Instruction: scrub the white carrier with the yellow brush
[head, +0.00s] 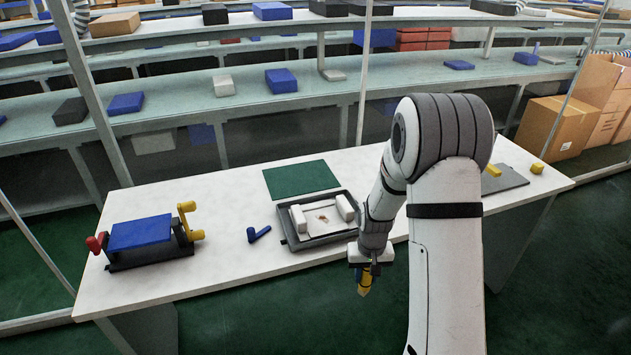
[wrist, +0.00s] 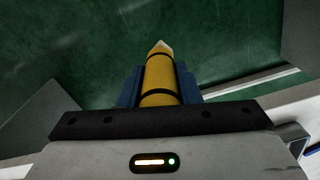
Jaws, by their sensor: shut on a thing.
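My gripper (head: 365,278) is shut on a yellow brush, whose body (wrist: 160,78) shows between the blue fingers in the wrist view. The brush has dark bands and a pale tip. In the head view the brush (head: 364,287) points down, just off the front edge of the white table. The white carrier (head: 322,219) sits in a dark grey tray (head: 287,236) on the table, left of my gripper, with white blocks at its sides. A small brown mark shows on the carrier. The brush is apart from the carrier.
A green mat (head: 300,179) lies behind the tray. A blue handled item (head: 258,234) lies left of it. A blue-topped fixture (head: 141,233) with red and yellow handles stands at the table's left. A grey plate (head: 505,180) and yellow blocks (head: 537,168) are at the right.

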